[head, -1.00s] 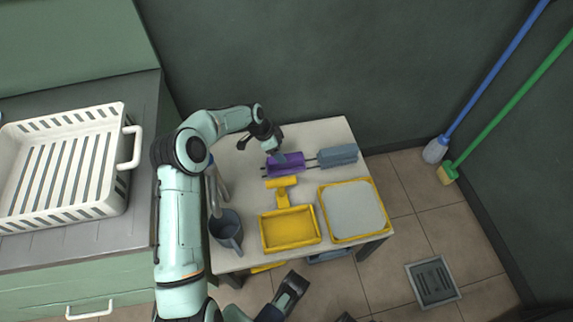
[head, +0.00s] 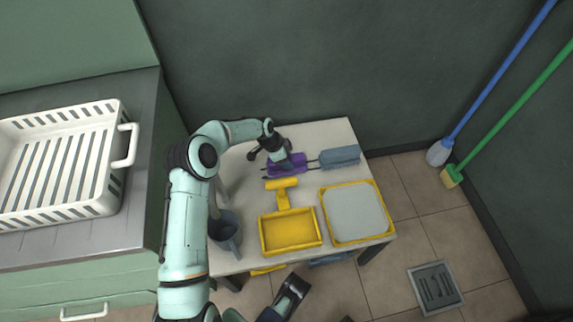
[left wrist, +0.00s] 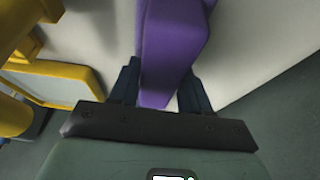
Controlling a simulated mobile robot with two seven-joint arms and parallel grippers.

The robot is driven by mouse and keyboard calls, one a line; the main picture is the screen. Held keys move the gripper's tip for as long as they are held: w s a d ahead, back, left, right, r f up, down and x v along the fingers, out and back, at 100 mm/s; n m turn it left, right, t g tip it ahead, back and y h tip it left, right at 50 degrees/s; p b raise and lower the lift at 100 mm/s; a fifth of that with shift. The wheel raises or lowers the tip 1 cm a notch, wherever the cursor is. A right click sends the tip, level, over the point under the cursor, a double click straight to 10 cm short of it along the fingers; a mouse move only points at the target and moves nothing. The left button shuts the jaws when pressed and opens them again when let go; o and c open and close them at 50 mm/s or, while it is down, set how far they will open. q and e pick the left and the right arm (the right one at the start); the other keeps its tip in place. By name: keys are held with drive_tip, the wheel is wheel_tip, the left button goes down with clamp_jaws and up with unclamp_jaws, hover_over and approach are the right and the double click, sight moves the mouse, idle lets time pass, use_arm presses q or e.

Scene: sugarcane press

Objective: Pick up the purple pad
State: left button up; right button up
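The purple pad (head: 287,164) lies at the back of the small table, left of a grey-blue pad. My left gripper (head: 283,158) is down over the purple pad and hides part of it. In the left wrist view the purple pad (left wrist: 168,50) runs between the two dark fingers of my left gripper (left wrist: 160,75). The fingers stand on both sides of it, close to its edges; a firm grip does not show. My right gripper (head: 322,300) is partly cut off at the bottom of the head view, its dark fingers apart and empty.
The grey-blue pad (head: 340,157) lies right of the purple one. A yellow scoop-like tool (head: 282,184), a yellow tray (head: 290,248), a yellow-rimmed grey tray (head: 382,236) and a grey mug (head: 224,245) take up the front. A white crate (head: 75,210) stands on the left counter.

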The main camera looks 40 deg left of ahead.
use_arm(q)
drive_tip(key=shift+c, duration=0.7)
drive_tip(key=shift+r, duration=0.1)
use_arm(e)
drive_tip(key=shift+w, duration=0.1)
use_arm(q)
wheel_tip(320, 180, up, 20)
drive_tip(key=p, duration=0.4)
drive_tip(key=shift+p, duration=0.3)
use_arm(e)
wheel_tip(320, 180, up, 7)
drive_tip(key=w+a+t, duration=0.1)
drive_tip(key=w+a, duration=0.1)
drive_tip(key=shift+w+a+n, duration=0.15)
drive_tip(key=shift+w+n, duration=0.15)
drive_tip(key=shift+w, duration=0.1)
drive_tip(key=shift+f, duration=0.1)
